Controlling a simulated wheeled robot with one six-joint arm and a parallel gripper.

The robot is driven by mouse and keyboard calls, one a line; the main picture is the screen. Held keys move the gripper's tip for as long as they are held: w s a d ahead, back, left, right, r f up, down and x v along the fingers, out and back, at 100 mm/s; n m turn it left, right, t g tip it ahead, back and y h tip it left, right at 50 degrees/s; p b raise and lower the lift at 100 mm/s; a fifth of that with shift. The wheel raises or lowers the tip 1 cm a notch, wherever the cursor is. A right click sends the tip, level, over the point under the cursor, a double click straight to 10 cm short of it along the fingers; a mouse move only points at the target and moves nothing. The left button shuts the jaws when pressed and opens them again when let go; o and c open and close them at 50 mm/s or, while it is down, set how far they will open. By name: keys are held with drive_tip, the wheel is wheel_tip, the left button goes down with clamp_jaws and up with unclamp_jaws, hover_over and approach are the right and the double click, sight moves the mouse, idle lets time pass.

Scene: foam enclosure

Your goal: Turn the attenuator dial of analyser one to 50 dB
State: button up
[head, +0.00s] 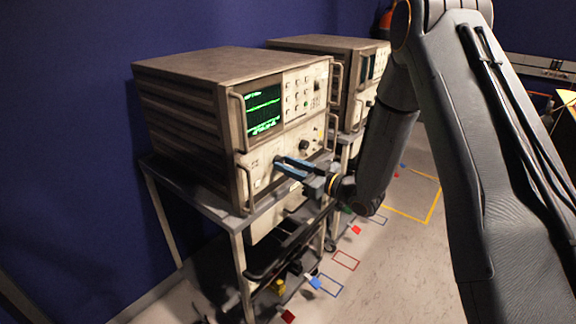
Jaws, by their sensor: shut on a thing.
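The nearer analyser (190,105), a beige boxy instrument with a lit green screen (263,108), stands on a grey cart. My gripper (280,164), with blue fingers, reaches its lower front panel from the right. The fingers are shut on a dial there, left of a dark round knob (304,145). The fingers hide the dial, so its setting and markings cannot be read. No label shows which analyser is number one.
A second analyser (325,43) stands behind and to the right on its own cart. The nearer cart (215,209) has cables and small items below. Coloured floor outlines (346,260) and small flags lie right of it. A dark blue wall (70,100) stands at left.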

drive_tip(key=shift+m, duration=0.3)
drive_tip(key=o, duration=1.1)
drive_tip(key=shift+c, duration=0.2)
drive_tip(key=shift+d, duration=0.1)
drive_tip(key=b+v, duration=0.1)
drive_tip(key=v, duration=0.6)
drive_tip(key=shift+s+d+b, duration=0.25)
drive_tip(key=shift+b, duration=0.05)
